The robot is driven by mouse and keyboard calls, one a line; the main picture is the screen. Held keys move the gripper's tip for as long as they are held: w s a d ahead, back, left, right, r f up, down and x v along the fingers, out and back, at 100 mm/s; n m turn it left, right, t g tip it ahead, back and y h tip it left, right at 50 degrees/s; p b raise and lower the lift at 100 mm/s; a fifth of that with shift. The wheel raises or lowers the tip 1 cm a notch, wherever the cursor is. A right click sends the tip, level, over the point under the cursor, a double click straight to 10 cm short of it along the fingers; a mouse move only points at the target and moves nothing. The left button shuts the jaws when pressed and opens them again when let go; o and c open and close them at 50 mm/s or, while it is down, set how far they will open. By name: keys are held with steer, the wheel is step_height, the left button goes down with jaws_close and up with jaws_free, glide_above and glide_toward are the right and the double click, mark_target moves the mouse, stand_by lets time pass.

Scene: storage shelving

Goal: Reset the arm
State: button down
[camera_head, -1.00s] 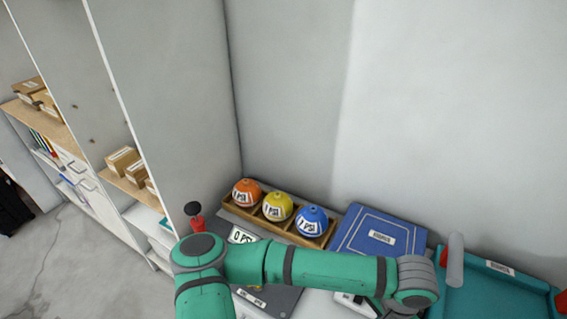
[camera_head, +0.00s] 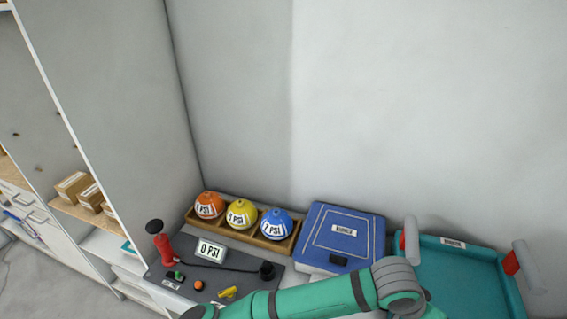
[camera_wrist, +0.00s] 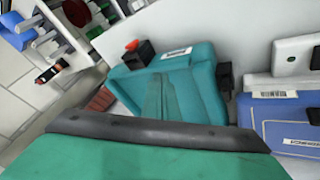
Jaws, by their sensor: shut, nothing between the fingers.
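My green arm (camera_head: 320,297) crosses the lower right of the head view, in front of the workbench. Its grey-capped joint (camera_head: 398,277) is near the front of a teal tray. My gripper's fingers do not show in either view. In the wrist view, a green part of my arm with a dark edge (camera_wrist: 150,135) fills the bottom. Behind it is a teal tray (camera_wrist: 195,60).
A wooden rack (camera_head: 292,243) holds orange, yellow and blue balls. A blue case (camera_head: 318,220) and the teal tray (camera_head: 490,262) stand to its right. A red pump (camera_head: 162,245) and a gauge (camera_head: 210,250) reading 0 PSI are at the left. Shelves (camera_head: 80,212) stand further left.

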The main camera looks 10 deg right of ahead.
steer(key=d+r+n+h, duration=0.2)
steer(key=d+r+h, duration=0.65)
steer(key=r, duration=0.25)
steer(key=w+a+r+n+t+h, duration=0.3)
steer(key=w+a+r+n+t, duration=0.3)
steer(key=w+t, duration=0.35)
steer(key=a+f+n+t+y, duration=0.4)
steer(key=a+f+n+y, duration=0.15)
steer(key=a+f, duration=0.35)
steer(key=a+f+n+t+y, duration=0.5)
steer(key=a+f, duration=0.3)
steer(key=a, duration=0.4)
steer(key=s+a+f+m+g+y, duration=0.1)
steer(key=s+a+f+m+y, duration=0.1)
steer(key=s+a, duration=0.8)
steer(key=s+a+f+m+g+y, duration=0.1)
steer(key=s+a+f+m+y, duration=0.2)
steer(key=s+a, duration=0.7)
steer(key=shift+s+f+m+y, duration=0.35)
steer(key=shift+f+y, duration=0.4)
steer(key=shift+y, duration=0.35)
